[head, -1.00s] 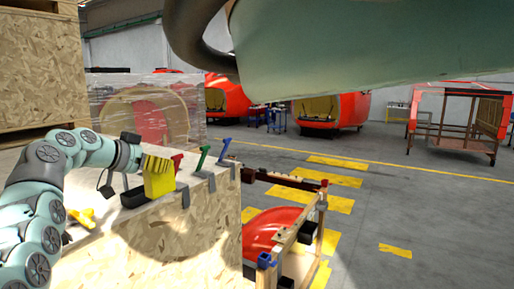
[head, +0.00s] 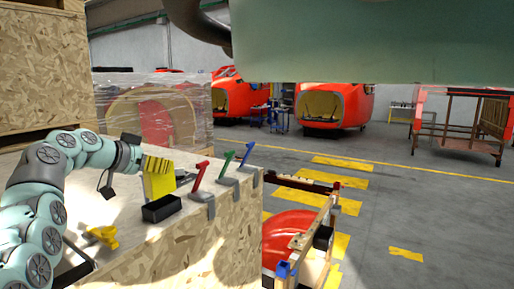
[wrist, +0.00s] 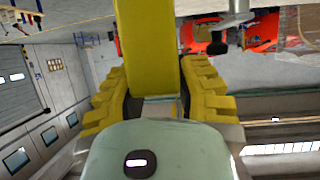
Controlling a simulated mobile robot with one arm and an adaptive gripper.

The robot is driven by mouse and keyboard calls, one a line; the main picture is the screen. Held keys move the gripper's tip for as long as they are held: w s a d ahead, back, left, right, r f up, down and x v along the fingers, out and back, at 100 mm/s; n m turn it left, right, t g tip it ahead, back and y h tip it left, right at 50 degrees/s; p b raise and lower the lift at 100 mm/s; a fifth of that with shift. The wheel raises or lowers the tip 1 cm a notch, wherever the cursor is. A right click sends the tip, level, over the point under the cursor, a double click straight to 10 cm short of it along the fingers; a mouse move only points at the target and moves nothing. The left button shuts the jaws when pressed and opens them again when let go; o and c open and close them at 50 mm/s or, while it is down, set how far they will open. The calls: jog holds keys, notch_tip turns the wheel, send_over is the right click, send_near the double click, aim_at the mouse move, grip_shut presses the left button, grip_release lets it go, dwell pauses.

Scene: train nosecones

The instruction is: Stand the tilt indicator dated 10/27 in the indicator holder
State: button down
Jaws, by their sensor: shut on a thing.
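My gripper (head: 157,166) has yellow ribbed fingers and is shut on a yellow slab (wrist: 148,45), which I take to be a tilt indicator; its date cannot be read. In the head view the slab (head: 160,187) hangs roughly upright, just above and behind a small open black box (head: 163,208), which looks like the indicator holder. I cannot tell whether slab and box touch. The box stands on the wooden crate top. Another yellow piece (head: 103,236) lies on the crate to the left.
Clamps with red (head: 200,177), green (head: 226,162) and blue (head: 246,153) handles line the edge of the wooden crate (head: 205,245), right of the box. A wooden frame (head: 312,245) with a red part stands beyond. Floor to the right is mostly open.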

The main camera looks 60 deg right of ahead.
aim_at(159, 180)
jog(key=shift+f, duration=0.1)
jog(key=shift+f+p, duration=0.2)
jog(key=shift+p, duration=0.1)
jog(key=shift+f+b, duration=0.5)
jog(key=shift+f, duration=0.05)
notch_tip(159, 180, down, 3)
jog(key=b, duration=0.4)
jog(key=shift+r, duration=0.2)
jog(key=c, duration=0.7)
grip_release()
jog(key=shift+o, duration=0.2)
jog(key=shift+r, duration=5.05)
